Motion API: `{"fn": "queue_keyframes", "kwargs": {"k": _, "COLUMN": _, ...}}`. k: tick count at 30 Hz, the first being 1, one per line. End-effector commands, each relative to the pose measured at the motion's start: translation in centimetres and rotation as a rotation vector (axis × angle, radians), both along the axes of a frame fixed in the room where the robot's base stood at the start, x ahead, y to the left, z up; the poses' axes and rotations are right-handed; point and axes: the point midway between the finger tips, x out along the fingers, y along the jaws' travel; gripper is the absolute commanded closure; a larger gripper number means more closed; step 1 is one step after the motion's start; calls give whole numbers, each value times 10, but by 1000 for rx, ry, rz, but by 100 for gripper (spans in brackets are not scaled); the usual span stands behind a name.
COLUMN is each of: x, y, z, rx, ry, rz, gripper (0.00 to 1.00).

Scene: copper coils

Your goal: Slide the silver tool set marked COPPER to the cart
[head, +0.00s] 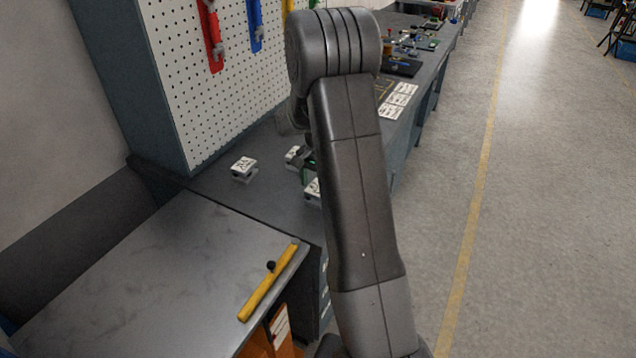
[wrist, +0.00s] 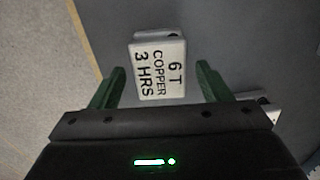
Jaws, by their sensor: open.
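The tool set marked COPPER (wrist: 158,71) is a small silver block with a white label reading "6 T COPPER 3 HRS". In the wrist view it shows between the fingers of my gripper (wrist: 154,72), with gaps on both sides. My gripper is open, with green fingers. In the head view my arm hides most of the gripper; a bit of green finger shows. A white-topped block (head: 313,191) partly behind my arm appears to be this set, on the bench (head: 215,190). The cart (head: 130,275) has a bare grey metal top at the lower left.
Another labelled block (head: 243,168) stands to the left on the bench, and one (head: 294,156) sits close behind my gripper. A yellow handle (head: 268,282) with a black knob lies along the cart's right edge. A pegboard (head: 215,75) rises behind. The bench between block and cart is clear.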

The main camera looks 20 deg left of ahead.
Motion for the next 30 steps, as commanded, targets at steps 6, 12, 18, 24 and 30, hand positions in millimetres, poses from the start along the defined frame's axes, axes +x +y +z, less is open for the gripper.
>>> {"fn": "queue_keyframes", "kwargs": {"k": 6, "x": 0, "y": 0, "z": 0, "rx": 0, "ry": 0, "rz": 0, "gripper": 60}}
{"fn": "queue_keyframes", "kwargs": {"k": 12, "x": -1, "y": 1, "z": 1, "rx": 1, "ry": -1, "rz": 1, "gripper": 72}}
{"fn": "queue_keyframes", "kwargs": {"k": 18, "x": -17, "y": 9, "z": 0, "rx": 1, "ry": -1, "rz": 2, "gripper": 72}}
{"fn": "queue_keyframes", "kwargs": {"k": 24, "x": -35, "y": 17, "z": 0, "rx": 1, "ry": -1, "rz": 2, "gripper": 72}}
{"fn": "queue_keyframes", "kwargs": {"k": 30, "x": -53, "y": 25, "z": 0, "rx": 1, "ry": -1, "rz": 3, "gripper": 72}}
